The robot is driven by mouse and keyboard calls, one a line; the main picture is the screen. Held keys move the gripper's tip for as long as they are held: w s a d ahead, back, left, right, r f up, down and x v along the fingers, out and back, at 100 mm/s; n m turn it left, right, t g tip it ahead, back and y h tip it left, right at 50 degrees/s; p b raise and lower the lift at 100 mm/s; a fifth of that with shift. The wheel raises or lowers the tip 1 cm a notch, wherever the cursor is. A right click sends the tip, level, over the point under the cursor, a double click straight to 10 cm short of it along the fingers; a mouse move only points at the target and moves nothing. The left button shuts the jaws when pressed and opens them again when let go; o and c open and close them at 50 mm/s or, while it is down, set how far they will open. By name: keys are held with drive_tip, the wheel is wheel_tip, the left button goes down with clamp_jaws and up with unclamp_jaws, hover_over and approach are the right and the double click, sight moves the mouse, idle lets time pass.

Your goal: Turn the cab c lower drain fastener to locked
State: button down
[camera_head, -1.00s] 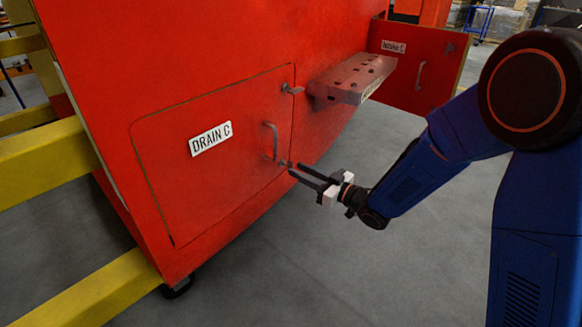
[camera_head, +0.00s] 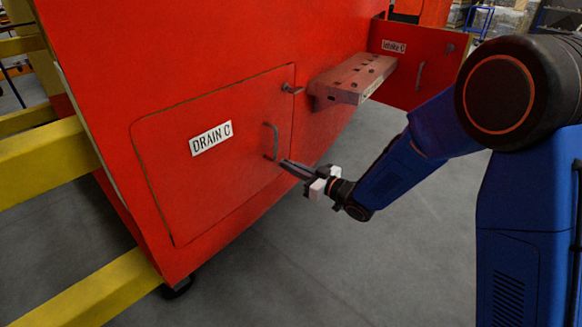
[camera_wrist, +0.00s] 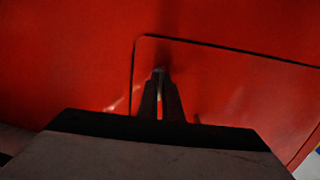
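The red drain door (camera_head: 215,185), labelled "DRAIN C", sits closed in the red cab side. It also shows in the wrist view (camera_wrist: 235,75). The lower drain fastener (camera_wrist: 160,70) is mostly hidden behind my fingertips at the door's right edge, below the handle. Only a small pale bit of it shows between the tips in the wrist view. My gripper (camera_head: 284,164) has its fingers close together at that fastener and appears shut on it; it also shows in the wrist view (camera_wrist: 160,75). The upper fastener (camera_head: 292,88) sticks out across the door's right edge.
The door handle (camera_head: 271,141) stands just left of my fingertips. A perforated red step (camera_head: 350,78) juts out above right. Yellow beams (camera_head: 45,155) flank the left. The grey floor at lower right is clear.

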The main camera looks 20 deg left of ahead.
drive_tip(key=shift+m, duration=0.5)
drive_tip(key=m, duration=0.3)
drive_tip(key=shift+w+m, duration=0.1)
drive_tip(key=shift+m, duration=0.3)
drive_tip(key=shift+w+d+f+m, duration=0.1)
drive_tip(key=shift+m, duration=3.15)
drive_tip(key=shift+w+f+m, duration=0.1)
drive_tip(key=shift+m, duration=3.15)
drive_tip(key=c, duration=1.9)
unclamp_jaws()
drive_tip(key=shift+c, duration=0.2)
